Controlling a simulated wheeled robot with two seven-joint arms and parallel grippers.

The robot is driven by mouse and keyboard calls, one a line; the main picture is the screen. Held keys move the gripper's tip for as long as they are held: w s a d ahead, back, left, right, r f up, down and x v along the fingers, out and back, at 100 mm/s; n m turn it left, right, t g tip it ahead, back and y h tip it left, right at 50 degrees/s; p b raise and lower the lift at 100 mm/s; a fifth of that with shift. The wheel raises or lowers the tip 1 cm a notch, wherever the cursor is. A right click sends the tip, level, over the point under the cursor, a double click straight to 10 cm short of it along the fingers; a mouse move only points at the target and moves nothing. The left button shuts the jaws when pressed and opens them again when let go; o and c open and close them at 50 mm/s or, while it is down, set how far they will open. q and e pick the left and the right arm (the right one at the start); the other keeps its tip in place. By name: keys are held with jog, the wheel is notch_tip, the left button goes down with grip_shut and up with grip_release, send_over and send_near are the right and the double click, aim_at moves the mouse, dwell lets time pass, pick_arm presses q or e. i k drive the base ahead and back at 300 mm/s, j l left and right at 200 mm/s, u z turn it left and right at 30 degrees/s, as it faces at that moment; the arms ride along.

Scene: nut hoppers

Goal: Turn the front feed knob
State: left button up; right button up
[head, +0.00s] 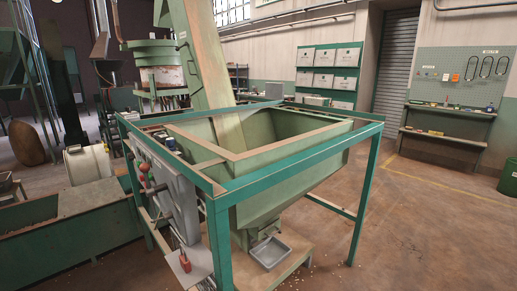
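A green hopper (290,185) stands in a teal frame (300,160) in the middle of the head view. A grey panel (183,200) is on the frame's left side, seen at a steep angle. Small round reddish-brown knobs (143,167) stick out from the panel's left edge. I cannot tell which one is the front feed knob. A red part (185,264) shows low down below the panel. Neither of my grippers is in view.
A metal tray (270,252) sits under the hopper outlet, with nuts scattered on the floor nearby. A sloping chute (205,60) enters the hopper. A green-sided trough (70,240) lies at left. Open floor (420,220) extends right, towards a workbench (450,108) and green bin (509,178).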

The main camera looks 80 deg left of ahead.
aim_at(131, 157)
jog(key=k+j+u, duration=0.1)
jog(key=u, duration=0.35)
jog(key=k+j+u, duration=0.1)
jog(key=j+u, duration=0.5)
jog(key=u, duration=0.25)
jog(key=j+u, duration=0.25)
jog(key=u, duration=0.2)
jog(key=j+u, duration=0.3)
jog(key=u, duration=0.15)
